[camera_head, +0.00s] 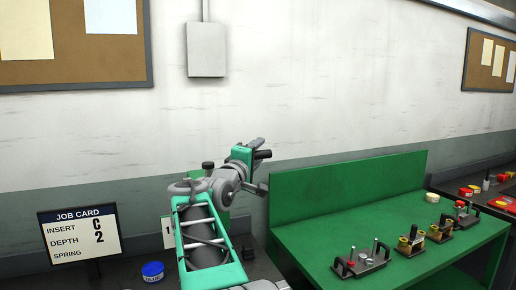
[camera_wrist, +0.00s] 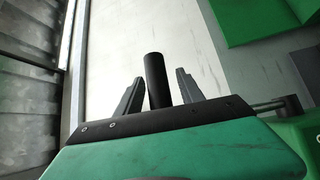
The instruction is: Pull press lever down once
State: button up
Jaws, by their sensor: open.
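My gripper (camera_head: 256,148) is raised in front of the wall, left of the green bench. In the wrist view its two grey fingers (camera_wrist: 160,78) stand apart, with a gap on each side of a black cylindrical bar (camera_wrist: 154,72). The bar looks like the press lever's grip, and the fingers are not closed on it. A dark grip end (camera_head: 264,154) also shows beside the fingers in the head view. The press body is mostly hidden behind my arm, and I cannot make out its parts clearly.
A job card (camera_head: 80,234) reads insert C, depth 2. A blue-lidded tub (camera_head: 153,271) stands on the dark table. The green bench (camera_head: 330,230) at right carries several small fixtures, including one with pins (camera_head: 361,262). The wall space above is free.

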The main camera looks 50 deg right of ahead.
jog(key=shift+d, duration=0.25)
jog(key=shift+c, duration=0.5)
grip_shut()
dwell(0.8)
